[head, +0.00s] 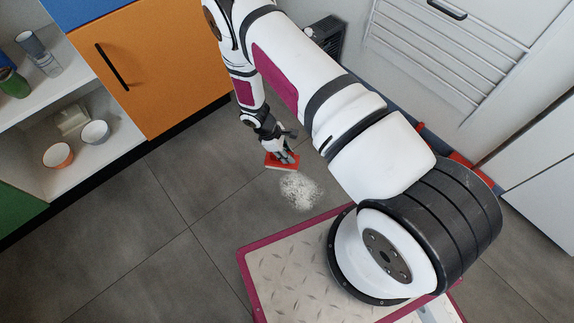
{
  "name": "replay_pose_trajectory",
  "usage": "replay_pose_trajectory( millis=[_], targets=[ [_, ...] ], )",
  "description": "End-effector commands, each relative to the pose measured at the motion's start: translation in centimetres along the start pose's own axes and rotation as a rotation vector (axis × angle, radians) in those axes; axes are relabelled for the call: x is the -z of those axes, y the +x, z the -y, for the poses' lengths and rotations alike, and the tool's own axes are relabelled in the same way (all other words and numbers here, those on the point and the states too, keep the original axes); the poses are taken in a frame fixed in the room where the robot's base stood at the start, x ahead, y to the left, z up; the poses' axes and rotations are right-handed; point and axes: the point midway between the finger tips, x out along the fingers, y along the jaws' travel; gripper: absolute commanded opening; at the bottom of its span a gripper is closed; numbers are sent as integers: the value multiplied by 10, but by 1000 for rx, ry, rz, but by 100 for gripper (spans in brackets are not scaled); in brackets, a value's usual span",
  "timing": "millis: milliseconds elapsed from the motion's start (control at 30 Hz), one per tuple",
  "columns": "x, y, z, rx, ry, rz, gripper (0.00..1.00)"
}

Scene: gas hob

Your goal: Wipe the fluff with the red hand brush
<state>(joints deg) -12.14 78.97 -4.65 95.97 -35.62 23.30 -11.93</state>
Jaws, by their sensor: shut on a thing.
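The fluff (299,190) is a loose white speckled patch on the grey tiled floor, in front of my base. My gripper (287,155) reaches down to the floor just beyond the fluff, shut on the red hand brush (281,162). The brush has a flat red body with a pale lower edge. It is at the upper left edge of the fluff, low over the floor. I cannot tell whether its bristles touch the floor. My fingers cover part of the brush.
An orange cabinet (160,62) with a black handle stands at the left. Open shelves beside it hold an orange bowl (58,156), a white bowl (95,132) and jars. A white panelled unit (450,60) stands at the right. The floor left of the fluff is clear.

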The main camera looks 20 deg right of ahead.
Motion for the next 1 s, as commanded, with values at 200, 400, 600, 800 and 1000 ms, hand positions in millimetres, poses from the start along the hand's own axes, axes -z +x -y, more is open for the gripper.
replay_pose_trajectory(
  millis=[200, 400, 600, 800, 1000],
  targets=[
    [11, 28, 3, -9, -54, -4, 0],
    [14, 35, 4, -9, -60, -5, 0],
    [21, 52, 5, -9, -60, -5, 0],
    [28, 70, 6, -9, -60, -5, 0],
    [31, 75, 6, -9, -59, -6, 0]
  ],
)
